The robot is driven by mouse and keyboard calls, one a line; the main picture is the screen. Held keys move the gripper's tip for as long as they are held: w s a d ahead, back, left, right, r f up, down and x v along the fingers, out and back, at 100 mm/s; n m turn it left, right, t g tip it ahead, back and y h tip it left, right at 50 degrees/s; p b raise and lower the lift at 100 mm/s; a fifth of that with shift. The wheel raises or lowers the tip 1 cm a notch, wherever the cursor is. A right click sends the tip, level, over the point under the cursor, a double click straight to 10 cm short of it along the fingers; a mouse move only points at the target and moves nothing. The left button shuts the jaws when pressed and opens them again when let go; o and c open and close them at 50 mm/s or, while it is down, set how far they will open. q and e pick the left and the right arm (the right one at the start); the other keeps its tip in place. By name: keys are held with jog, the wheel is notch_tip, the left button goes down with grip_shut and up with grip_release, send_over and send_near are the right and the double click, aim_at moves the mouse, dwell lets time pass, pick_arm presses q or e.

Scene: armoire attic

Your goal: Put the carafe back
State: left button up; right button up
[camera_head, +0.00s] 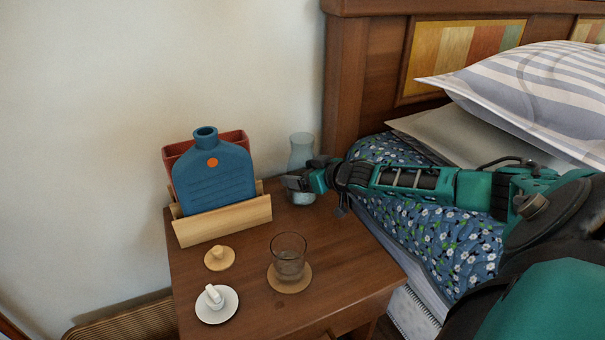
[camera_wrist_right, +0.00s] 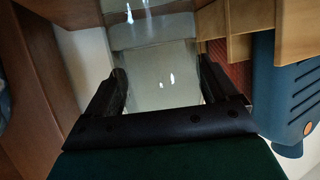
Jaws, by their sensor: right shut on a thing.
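A clear glass carafe (camera_head: 301,150) stands upright at the back right of the wooden nightstand (camera_head: 240,279), close to the bed. My right gripper (camera_head: 296,183) reaches in from the right and is shut on the carafe's body. In the right wrist view, the carafe (camera_wrist_right: 160,75) fills the space between the two fingers (camera_wrist_right: 162,90). Whether its base touches the nightstand is hard to tell. My left gripper is not in view.
A wooden holder (camera_head: 222,222) with a blue bottle-shaped piece (camera_head: 213,178) stands left of the carafe. A glass (camera_head: 289,256) on a round coaster (camera_head: 289,284), a wooden lid (camera_head: 219,258) and a white saucer (camera_head: 217,311) with a small white piece occupy the front. The bed (camera_head: 428,218) borders the right.

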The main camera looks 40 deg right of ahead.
jog(key=o, duration=1.4)
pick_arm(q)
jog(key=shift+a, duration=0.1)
pick_arm(e)
jog(key=shift+s+r, duration=0.1)
jog(key=shift+s+r+p, duration=0.2)
jog(key=shift+s+p, duration=0.2)
jog(key=shift+s, duration=0.1)
pick_arm(q)
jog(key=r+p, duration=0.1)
jog(key=p, duration=0.1)
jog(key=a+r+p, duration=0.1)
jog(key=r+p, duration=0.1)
jog(key=p, duration=0.1)
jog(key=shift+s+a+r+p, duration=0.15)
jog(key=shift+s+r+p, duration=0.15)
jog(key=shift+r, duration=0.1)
pick_arm(e)
jog(key=a+v, duration=0.1)
jog(key=v, duration=0.9)
jog(key=shift+s+d+r, duration=0.15)
jog(key=shift+s+d, duration=0.15)
jog(key=shift+d, duration=0.25)
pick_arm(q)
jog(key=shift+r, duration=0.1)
pick_arm(e)
jog(key=shift+a, duration=0.1)
